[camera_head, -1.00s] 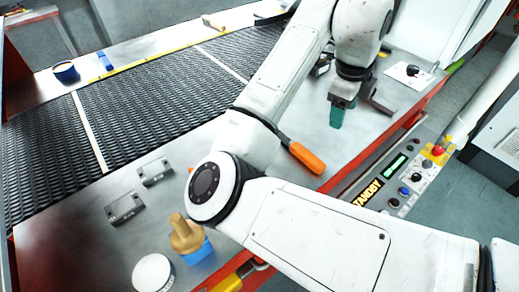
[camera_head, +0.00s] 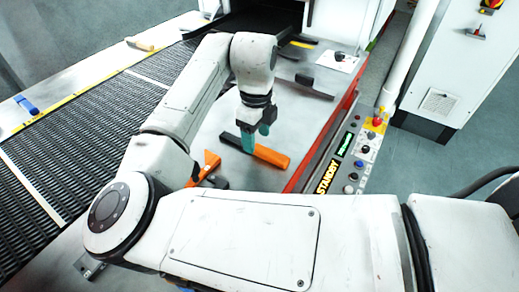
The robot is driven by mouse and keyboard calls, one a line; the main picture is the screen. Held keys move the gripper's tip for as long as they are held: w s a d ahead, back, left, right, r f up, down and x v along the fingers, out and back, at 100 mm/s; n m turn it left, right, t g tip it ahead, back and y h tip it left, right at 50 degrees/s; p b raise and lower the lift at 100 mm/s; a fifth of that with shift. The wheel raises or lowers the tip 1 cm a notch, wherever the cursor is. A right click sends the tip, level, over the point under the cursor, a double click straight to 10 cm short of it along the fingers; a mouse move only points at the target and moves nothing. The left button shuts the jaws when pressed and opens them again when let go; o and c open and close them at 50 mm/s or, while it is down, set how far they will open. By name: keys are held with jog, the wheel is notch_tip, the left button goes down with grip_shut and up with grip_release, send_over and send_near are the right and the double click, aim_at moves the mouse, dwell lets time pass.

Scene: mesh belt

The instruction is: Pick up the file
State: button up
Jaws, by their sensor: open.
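The file, as far as I can tell, is the long tool with an orange handle (camera_head: 270,155) lying flat on the metal table in the head view. A dark part extends from the handle's left end. My gripper (camera_head: 257,137) points down over this tool, with its teal fingers open. One finger overlaps the left end of the orange handle in the picture. I cannot tell whether the fingers touch it or straddle it. Nothing is seen held between them.
Another orange object (camera_head: 208,163) lies to the left, partly hidden by my arm. A dark bracket (camera_head: 314,87) lies behind. The mesh belt (camera_head: 95,130) runs along the left. A control panel (camera_head: 352,160) borders the table's right side. Bare table lies in front of the tool.

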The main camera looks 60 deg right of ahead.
aim_at(257, 146)
jog(key=shift+f, duration=1.7)
grip_shut()
